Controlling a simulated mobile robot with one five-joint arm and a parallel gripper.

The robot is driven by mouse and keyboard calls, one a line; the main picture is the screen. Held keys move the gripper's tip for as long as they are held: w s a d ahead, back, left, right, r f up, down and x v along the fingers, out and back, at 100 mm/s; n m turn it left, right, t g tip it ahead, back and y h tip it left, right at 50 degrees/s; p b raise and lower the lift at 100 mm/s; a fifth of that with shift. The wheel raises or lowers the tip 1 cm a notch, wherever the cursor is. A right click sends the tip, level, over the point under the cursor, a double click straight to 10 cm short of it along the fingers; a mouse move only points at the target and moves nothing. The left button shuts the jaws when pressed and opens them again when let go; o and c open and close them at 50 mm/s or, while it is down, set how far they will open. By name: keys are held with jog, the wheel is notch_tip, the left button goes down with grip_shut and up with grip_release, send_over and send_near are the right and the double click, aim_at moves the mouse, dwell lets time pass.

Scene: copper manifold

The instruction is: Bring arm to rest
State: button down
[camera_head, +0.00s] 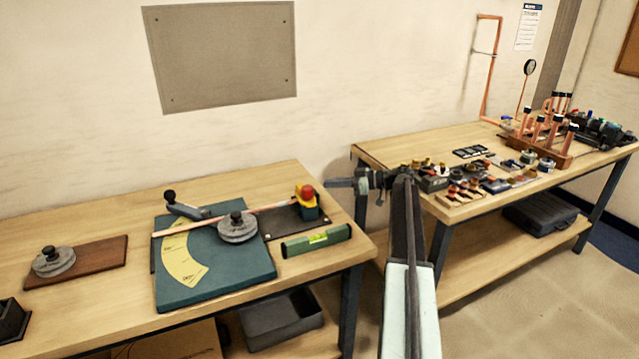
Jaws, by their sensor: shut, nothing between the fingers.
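My arm rises from the bottom edge, right of centre, in the head view. It has a pale link low down and a dark, narrow part pointing up and away. My gripper (404,184) is at the far end of that dark part. It is shut and holds nothing. It appears in front of the gap between the two benches, by the near left corner of the right bench (383,150). The fingertips are small and dark against the clutter behind, so their contact or clearance cannot be told.
The left bench (100,200) bears a green bending board (220,282), a copper tube, a red-topped block (307,200) and a level (316,241). A grey vise-like tool (350,183) sits by the right bench's corner. A copper manifold (535,145) stands farther right. Floor is clear at lower right.

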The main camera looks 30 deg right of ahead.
jog(key=shift+s+d, duration=0.15)
jog(key=shift+d, duration=0.05)
jog(key=shift+r, duration=0.1)
